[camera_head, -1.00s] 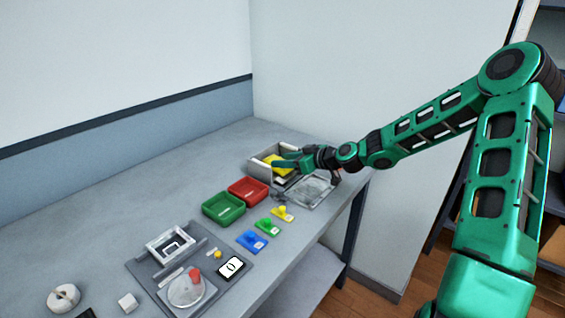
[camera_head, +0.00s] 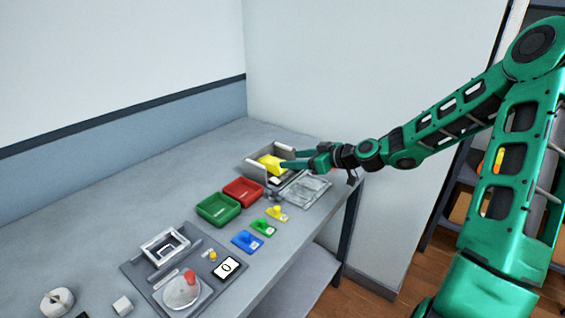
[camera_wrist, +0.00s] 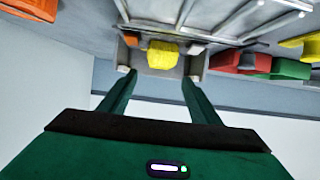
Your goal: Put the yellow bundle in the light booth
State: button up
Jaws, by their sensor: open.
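The yellow bundle (camera_head: 271,164) sits inside the grey open-fronted box (camera_head: 252,168), which I take to be the light booth, near the far right corner of the table. The bundle also shows in the wrist view (camera_wrist: 163,54), lying between the box's side walls. My gripper (camera_head: 291,160) is open at the right side of the box. In the wrist view its two green fingers (camera_wrist: 154,73) are apart, with nothing between them, and their tips lie short of the bundle. I cannot tell what the bundle rests on.
A clear tray (camera_head: 306,190) lies just in front of the box. Red (camera_head: 243,191) and green (camera_head: 218,208) bins stand to its left. Blue, green and yellow knobbed pieces line the table's front edge. A grey board (camera_head: 190,265) with a dish and display lies nearer. The back left of the table is clear.

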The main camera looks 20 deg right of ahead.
jog(key=shift+v, duration=2.25)
jog(key=shift+f, duration=0.1)
